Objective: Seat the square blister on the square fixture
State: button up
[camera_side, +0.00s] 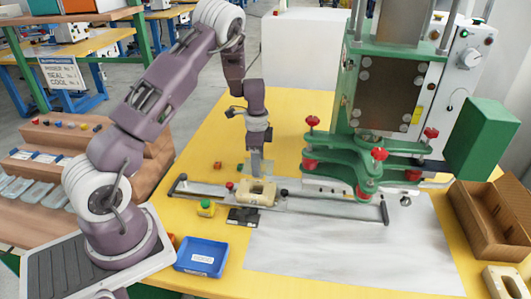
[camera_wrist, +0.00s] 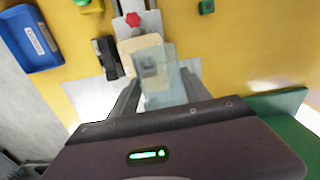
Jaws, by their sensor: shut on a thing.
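The clear square blister (camera_wrist: 158,75) is between the fingers of my gripper (camera_wrist: 162,95), which is shut on it. The blister is see-through and overlaps the cream square fixture (camera_wrist: 128,48) in the wrist view. In the side view the cream fixture (camera_side: 257,194) sits on the slide rail, with my gripper (camera_side: 257,172) just above it. The blister is hard to make out there against the fixture and fingers. I cannot tell whether the blister touches the fixture.
The green press (camera_side: 370,165) with red knobs stands close on the right. A blue bin (camera_side: 201,257) and a green-yellow item (camera_side: 206,208) lie front left. Several clear blisters (camera_side: 58,195) lie on the left rack. A cardboard box (camera_side: 492,215) is at right.

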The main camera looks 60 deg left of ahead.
jog(key=shift+s+d+r, duration=0.25)
jog(key=shift+s+d, duration=0.7)
jog(key=shift+s, duration=0.1)
jog(key=shift+f, duration=1.75)
jog(key=shift+f, duration=1.35)
jog(key=o, duration=1.1)
jog(key=c, duration=0.4)
